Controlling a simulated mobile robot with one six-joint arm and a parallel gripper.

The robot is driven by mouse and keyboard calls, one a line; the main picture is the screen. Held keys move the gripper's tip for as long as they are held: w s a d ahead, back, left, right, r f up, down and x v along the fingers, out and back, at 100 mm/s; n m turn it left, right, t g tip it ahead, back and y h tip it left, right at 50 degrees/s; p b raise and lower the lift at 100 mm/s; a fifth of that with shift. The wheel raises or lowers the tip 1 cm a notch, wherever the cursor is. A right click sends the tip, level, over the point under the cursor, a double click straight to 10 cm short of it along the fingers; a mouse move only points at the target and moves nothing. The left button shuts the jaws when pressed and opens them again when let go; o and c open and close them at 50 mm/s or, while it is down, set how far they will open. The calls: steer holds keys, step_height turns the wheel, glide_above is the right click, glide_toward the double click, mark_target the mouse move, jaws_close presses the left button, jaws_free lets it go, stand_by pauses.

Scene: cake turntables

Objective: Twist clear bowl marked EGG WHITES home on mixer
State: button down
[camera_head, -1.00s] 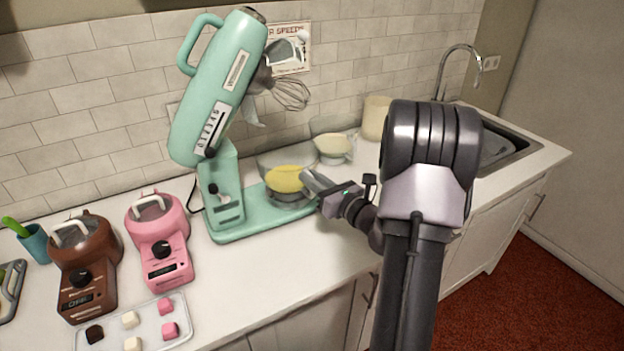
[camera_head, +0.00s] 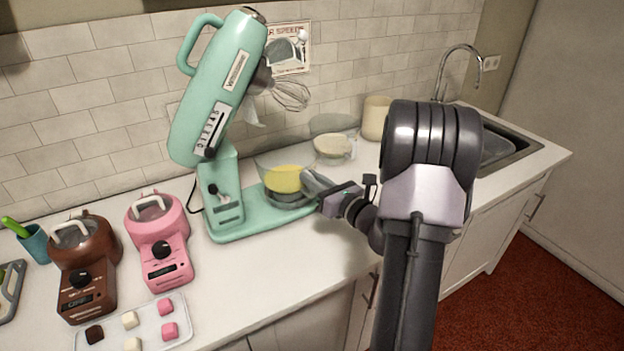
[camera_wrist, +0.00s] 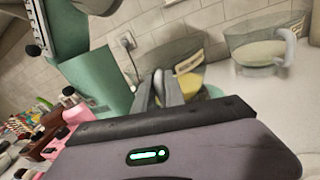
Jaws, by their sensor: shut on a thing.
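A mint-green stand mixer (camera_head: 212,95) stands on the counter with its head tilted up and its whisk (camera_head: 290,94) raised. A clear bowl with yellow contents (camera_head: 284,180) sits upright on the mixer's base (camera_head: 235,231). It also shows in the wrist view (camera_wrist: 193,86) with a pale label too small to read. My gripper (camera_head: 315,183) is at the right side of this bowl, shut on it; the fingers (camera_wrist: 168,88) hide the exact grip. A second clear bowl with pale contents (camera_head: 333,147) stands behind, apart from the mixer, its marking also unreadable.
A cream canister (camera_head: 376,118) stands at the back, near the sink (camera_head: 510,148). Pink (camera_head: 162,245) and brown (camera_head: 84,265) appliances stand left, with a tray of colored cubes (camera_head: 117,335) in front. The counter before the mixer is clear.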

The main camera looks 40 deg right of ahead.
mark_target(295, 175)
steer(key=shift+a, duration=0.1)
stand_by(0.4)
steer(key=shift+w+a+m+h, duration=0.15)
steer(key=shift+a+m+h, duration=0.55)
steer(key=shift+h, duration=0.4)
steer(key=shift+w+a+m+g+h, duration=0.25)
steer(key=shift+a+m+h, duration=0.45)
steer(key=shift+h, duration=0.4)
steer(key=c, duration=1.3)
jaws_free()
